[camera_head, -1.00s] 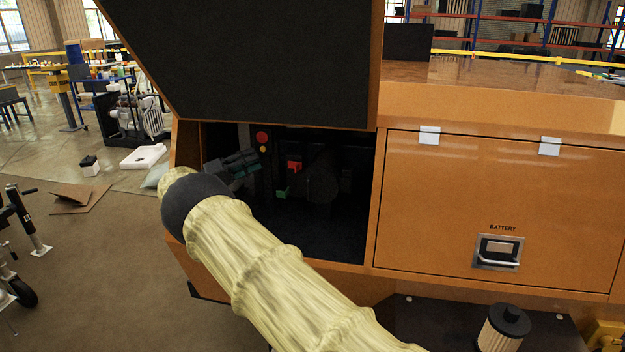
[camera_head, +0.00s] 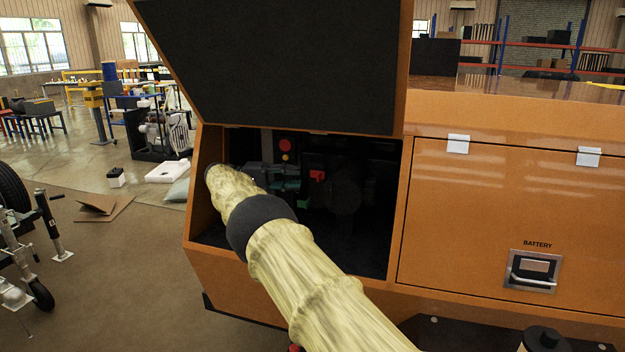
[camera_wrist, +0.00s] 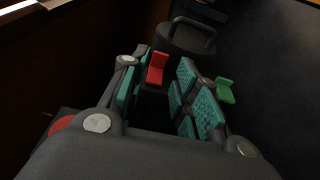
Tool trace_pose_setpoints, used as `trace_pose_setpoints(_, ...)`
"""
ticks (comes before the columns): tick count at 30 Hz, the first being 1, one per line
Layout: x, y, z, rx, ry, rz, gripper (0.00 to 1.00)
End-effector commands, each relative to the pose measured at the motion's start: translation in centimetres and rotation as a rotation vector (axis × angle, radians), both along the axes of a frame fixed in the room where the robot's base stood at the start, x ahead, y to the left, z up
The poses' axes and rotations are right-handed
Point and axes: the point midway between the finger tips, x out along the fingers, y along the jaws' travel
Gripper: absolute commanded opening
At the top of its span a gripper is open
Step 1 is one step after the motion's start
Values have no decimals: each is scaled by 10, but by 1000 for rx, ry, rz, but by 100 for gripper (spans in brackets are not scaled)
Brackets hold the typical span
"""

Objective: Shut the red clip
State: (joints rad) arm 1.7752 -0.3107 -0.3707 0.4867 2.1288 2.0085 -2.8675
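The red clip (camera_head: 317,175) is in the dark open compartment of the orange housing. In the wrist view the red clip (camera_wrist: 157,68) shows as a small red piece with a part standing up, ahead of the gap between my fingers. My gripper (camera_wrist: 158,94) is open, its teal-padded fingers apart with nothing held between them. In the head view my gripper (camera_head: 282,179) is inside the compartment, left of the red clip, partly hidden by my arm. I cannot tell whether a finger touches the clip.
A green clip (camera_wrist: 226,90) sits just right of my right finger. A dark cylinder with a handle (camera_wrist: 187,38) stands beyond the red clip. A red round light (camera_head: 285,146) is on the compartment's back. The raised dark lid (camera_head: 285,65) hangs above; the left side wall (camera_head: 207,175) is close.

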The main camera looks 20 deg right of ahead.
Motion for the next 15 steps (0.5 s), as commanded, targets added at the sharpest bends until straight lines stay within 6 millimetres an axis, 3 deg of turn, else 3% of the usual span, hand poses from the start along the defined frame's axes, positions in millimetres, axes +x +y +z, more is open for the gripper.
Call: trace_pose_setpoints(15,-6,-15,1,-1,0,10,30)
